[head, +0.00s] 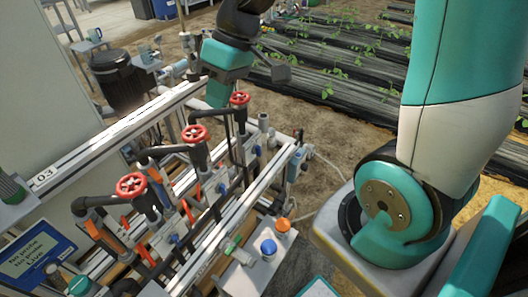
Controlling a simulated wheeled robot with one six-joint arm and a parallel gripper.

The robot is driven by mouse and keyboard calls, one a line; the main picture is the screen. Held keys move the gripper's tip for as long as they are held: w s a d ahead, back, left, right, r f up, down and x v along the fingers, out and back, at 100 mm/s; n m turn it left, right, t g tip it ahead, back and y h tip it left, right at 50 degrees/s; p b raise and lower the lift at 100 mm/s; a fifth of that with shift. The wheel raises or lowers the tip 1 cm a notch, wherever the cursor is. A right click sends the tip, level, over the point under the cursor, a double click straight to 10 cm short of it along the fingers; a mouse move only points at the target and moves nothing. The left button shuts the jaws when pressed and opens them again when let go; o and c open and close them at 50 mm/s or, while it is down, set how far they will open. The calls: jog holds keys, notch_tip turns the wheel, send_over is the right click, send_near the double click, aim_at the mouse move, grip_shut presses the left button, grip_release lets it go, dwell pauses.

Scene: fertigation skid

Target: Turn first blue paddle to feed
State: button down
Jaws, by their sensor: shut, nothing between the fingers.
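My gripper (217,95) is at the upper middle, pointing down at the far end of the pipe skid, beside the farthest red handwheel. It looks shut and empty; its fingertips are hard to make out. Small blue paddles show among the pipes: one (173,238) low at the near end, one (222,187) in the middle and one (257,150) farther back. My gripper appears apart from all of them. I cannot tell which is the first, nor read their feed marks or exact angles.
Red handwheels (131,185) on dark elbow pipes rise above the skid, with orange parts between them. A white rail (120,135) runs along the left. A pale box with a blue cap (268,247) and an orange cap (283,225) stands in front. Bare soil lies right of the skid.

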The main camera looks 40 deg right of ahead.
jog(key=w+d+f+m+b, duration=0.1)
jog(key=w+d+f+b, duration=0.1)
jog(key=w+d+f, duration=0.4)
jog(key=t+b, duration=0.1)
jog(key=b, duration=0.2)
send_over(257, 151)
notch_tip(257, 151, down, 9)
jog(key=d+f+t+y, duration=0.1)
jog(key=d+f, duration=0.3)
jog(key=d, duration=0.2)
jog(key=d+f+y, duration=0.1)
jog(key=d+f, duration=0.2)
jog(key=d, duration=0.4)
jog(key=a+f, duration=0.8)
jog(key=a, duration=0.1)
jog(key=shift+a+p, duration=0.25)
jog(key=shift+p, duration=0.2)
